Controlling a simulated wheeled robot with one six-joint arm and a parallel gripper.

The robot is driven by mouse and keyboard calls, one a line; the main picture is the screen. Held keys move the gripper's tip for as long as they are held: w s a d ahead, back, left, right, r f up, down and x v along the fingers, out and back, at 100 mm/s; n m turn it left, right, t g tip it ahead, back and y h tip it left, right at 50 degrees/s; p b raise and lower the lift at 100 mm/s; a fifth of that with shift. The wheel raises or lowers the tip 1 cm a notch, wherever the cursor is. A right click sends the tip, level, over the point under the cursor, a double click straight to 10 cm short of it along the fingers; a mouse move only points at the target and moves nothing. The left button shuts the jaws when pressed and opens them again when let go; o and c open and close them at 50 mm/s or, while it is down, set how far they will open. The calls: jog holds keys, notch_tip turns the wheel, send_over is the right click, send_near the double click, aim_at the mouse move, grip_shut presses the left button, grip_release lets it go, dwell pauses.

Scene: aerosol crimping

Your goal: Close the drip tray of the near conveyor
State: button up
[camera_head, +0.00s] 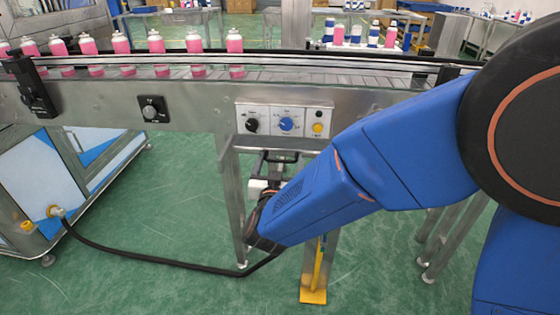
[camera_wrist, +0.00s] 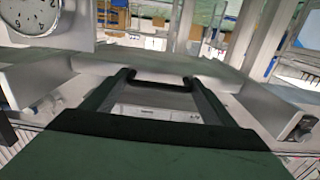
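The near conveyor (camera_head: 190,112) crosses the head view, with a control panel on its front. Below the panel is a steel, tray-like ledge (camera_head: 312,144), which looks like the drip tray. How far it stands out cannot be told. My gripper (camera_head: 280,157) is just under it, partly hidden by my blue arm. In the wrist view my gripper (camera_wrist: 158,77) shows two dark fingers spread apart with nothing clearly between them. Their tips lie at or near a broad grey metal edge (camera_wrist: 150,64); contact cannot be told.
Pink spray cans (camera_head: 156,43) stand in a row on the conveyor. The control panel (camera_head: 285,121) has several knobs. A black hose (camera_head: 150,262) runs over the green floor from a cabinet (camera_head: 45,185). A yellow pedal (camera_head: 314,296) stands below.

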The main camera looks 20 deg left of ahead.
jog(key=shift+x, duration=0.85)
jog(key=shift+s+a+r, duration=0.1)
jog(key=o, duration=1.2)
jog(key=v, duration=1.7)
jog(key=shift+s, duration=0.15)
